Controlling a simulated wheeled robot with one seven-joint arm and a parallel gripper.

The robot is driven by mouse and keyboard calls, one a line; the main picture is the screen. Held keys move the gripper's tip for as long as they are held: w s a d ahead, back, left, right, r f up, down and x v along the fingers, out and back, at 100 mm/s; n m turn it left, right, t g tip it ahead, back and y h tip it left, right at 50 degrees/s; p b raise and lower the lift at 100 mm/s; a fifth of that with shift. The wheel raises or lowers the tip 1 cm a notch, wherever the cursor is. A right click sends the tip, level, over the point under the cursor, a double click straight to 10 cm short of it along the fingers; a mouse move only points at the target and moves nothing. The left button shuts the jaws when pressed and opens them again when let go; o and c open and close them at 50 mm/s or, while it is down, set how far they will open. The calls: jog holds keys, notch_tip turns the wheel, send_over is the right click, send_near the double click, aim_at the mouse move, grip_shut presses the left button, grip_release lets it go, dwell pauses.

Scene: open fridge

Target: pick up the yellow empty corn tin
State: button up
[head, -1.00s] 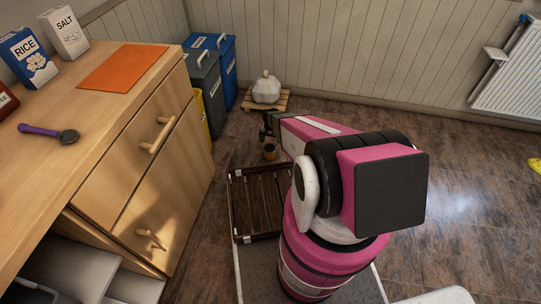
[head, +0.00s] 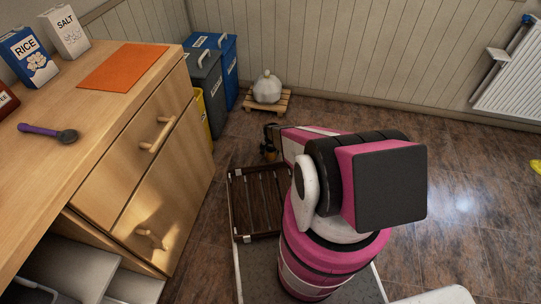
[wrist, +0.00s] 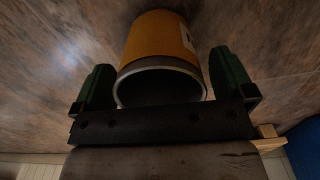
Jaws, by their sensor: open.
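The yellow corn tin (wrist: 154,40) stands on the floor in the wrist view, with its open, dark, empty-looking mouth facing my camera. A pale label patch shows on its right side. My gripper (wrist: 168,88) is open, with one green finger on each side of the tin. The gaps between the fingers and the tin are visible, so it does not grip the tin. In the head view the tin (head: 271,155) is a small orange-yellow shape just below my gripper (head: 267,143), mostly hidden by it.
A white lidded pot or sack (head: 267,88) stands on a small pallet (head: 280,105) by the wall. Blue (head: 229,62), grey (head: 206,85) and yellow bins stand beside the wooden counter.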

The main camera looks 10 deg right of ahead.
jog(key=shift+f, duration=0.5)
jog(key=c, duration=0.8)
jog(key=shift+r, duration=0.1)
jog(key=shift+r, duration=0.4)
jog(key=s+a+r, duration=0.1)
jog(key=a+r, duration=0.2)
jog(key=s+a+r, duration=0.2)
jog(key=a+r, duration=0.1)
jog(key=a, duration=0.1)
jog(key=s+a+r, duration=0.1)
jog(key=a+r, duration=0.2)
jog(key=r, duration=0.1)
jog(key=shift+s+a, duration=0.35)
